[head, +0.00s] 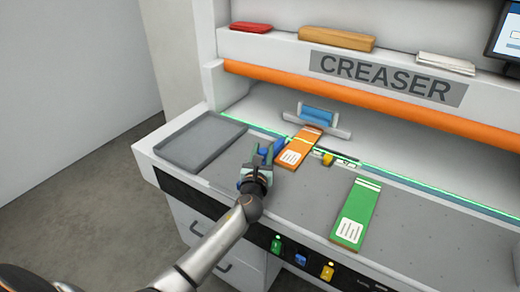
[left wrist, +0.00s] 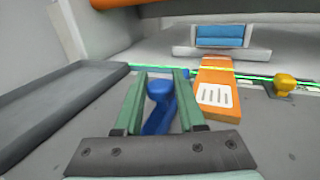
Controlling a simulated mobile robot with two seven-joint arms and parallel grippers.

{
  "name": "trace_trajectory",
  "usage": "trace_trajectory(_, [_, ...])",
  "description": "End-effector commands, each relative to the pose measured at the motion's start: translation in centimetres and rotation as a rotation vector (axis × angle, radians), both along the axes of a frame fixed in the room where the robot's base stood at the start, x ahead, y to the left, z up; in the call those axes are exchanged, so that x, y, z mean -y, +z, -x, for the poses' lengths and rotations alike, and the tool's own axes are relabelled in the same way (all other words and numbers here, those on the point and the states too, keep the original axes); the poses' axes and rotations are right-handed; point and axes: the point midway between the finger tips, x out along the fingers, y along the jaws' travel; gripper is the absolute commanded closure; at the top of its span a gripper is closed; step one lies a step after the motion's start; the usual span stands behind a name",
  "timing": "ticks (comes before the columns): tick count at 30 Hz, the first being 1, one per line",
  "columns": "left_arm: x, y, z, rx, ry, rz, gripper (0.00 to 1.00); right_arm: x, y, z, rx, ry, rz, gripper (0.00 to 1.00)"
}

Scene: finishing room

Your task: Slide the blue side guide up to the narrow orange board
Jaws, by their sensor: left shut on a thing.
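The blue side guide (left wrist: 158,112) stands between the two green fingers of my left gripper (left wrist: 158,78) in the left wrist view. In the head view my left gripper (head: 264,151) is at the bed, left of the narrow orange board (head: 299,147), and partly hides the guide (head: 279,146). The gripper is shut on the guide's knob. The orange board (left wrist: 216,76), with a white label, lies just right of the guide. The gap looks small; a finger partly covers it, so I cannot tell whether they touch. My right gripper is not in view.
A yellow knob (head: 327,159) sits right of the orange board, on the green-lit line. A green board (head: 355,215) lies further right. An empty grey tray (head: 182,155) is at the left. A blue block in a grey holder (head: 318,116) is behind the orange board.

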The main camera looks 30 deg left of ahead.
Motion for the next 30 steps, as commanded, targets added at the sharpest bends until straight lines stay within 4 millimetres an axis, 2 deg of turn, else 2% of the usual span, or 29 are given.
trace_trajectory(1, [-0.2,-0.2,0.0,-0.003,0.004,-0.001,1.0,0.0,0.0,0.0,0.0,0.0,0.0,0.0])
trace_trajectory(2, [-0.2,-0.2,0.0,-0.003,0.004,-0.001,0.59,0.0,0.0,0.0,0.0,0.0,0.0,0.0])
trace_trajectory(9, [-0.1,-0.1,0.0,-0.003,0.003,-0.001,0.32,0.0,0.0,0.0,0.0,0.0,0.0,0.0])
trace_trajectory(20, [0.1,-0.1,0.5,-0.003,0.001,-0.001,0.31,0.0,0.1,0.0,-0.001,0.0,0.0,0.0])
trace_trajectory(23, [0.4,-0.1,1.7,-0.003,0.0,-0.001,0.31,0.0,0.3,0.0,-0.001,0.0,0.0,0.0])
trace_trajectory(30, [1.9,-0.1,6.3,-0.003,0.0,-0.001,0.31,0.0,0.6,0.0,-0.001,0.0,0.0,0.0])
